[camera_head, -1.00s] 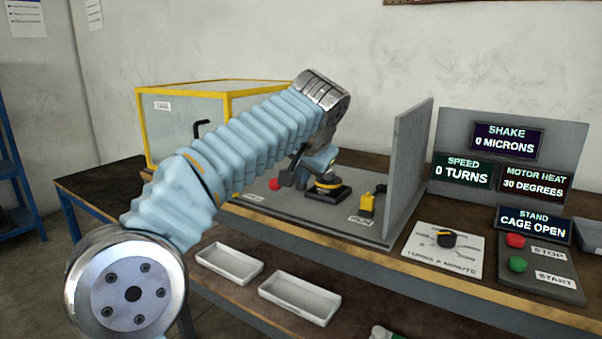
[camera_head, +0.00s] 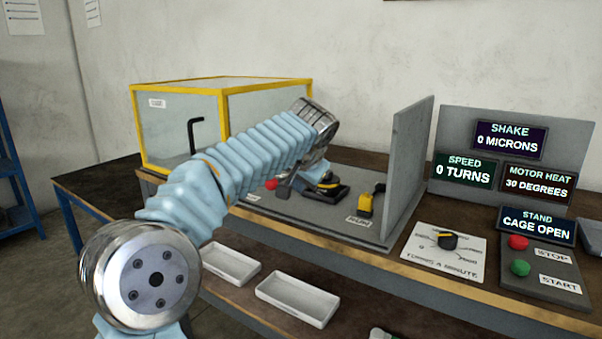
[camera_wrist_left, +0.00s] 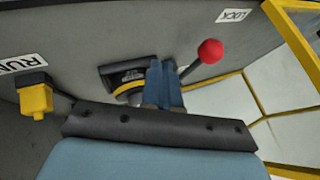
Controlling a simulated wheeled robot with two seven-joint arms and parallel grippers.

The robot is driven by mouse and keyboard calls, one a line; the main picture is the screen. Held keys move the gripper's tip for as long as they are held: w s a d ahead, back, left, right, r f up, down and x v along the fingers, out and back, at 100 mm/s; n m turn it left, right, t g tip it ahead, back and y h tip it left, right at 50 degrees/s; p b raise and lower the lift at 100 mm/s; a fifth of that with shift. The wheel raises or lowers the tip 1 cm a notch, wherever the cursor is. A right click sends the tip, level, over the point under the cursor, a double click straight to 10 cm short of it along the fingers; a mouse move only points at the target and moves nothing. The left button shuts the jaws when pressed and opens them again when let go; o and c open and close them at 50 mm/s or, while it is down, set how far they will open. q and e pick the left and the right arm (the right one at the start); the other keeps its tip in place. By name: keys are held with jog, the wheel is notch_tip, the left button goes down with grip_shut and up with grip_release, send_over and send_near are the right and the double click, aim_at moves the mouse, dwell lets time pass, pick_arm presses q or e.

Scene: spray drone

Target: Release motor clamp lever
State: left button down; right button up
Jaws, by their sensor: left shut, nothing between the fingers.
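The clamp lever is a thin rod with a red ball knob (camera_wrist_left: 210,52), beside a white LOCK label (camera_wrist_left: 233,16). The knob (camera_head: 271,184) also shows at the left of my gripper in the head view. The motor unit (camera_wrist_left: 122,84) is a black block with a yellow ring. It also shows in the head view (camera_head: 328,190). My left gripper (camera_wrist_left: 165,72) is shut and empty, with blue fingers beside the motor unit and apart from the red knob. The fingers partly hide the motor unit and the lever's lower end. My right gripper is not in view.
A yellow-framed clear cage (camera_head: 222,88) stands behind my arm. A yellow switch (camera_head: 365,204) sits by the RUN label. A grey upright panel (camera_head: 408,170) stands at its right. White trays (camera_head: 298,298) lie on the lower shelf. Displays read CAGE OPEN (camera_head: 536,225) and 0 TURNS.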

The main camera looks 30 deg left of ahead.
aim_at(284, 179)
pick_arm(q)
jog(key=shift+x, duration=1.05)
jog(key=a, duration=0.1)
jog(key=w+a+p, duration=0.1)
jog(key=a, duration=0.1)
jog(key=shift+a+r, duration=0.2)
jog(key=shift+a, duration=0.25)
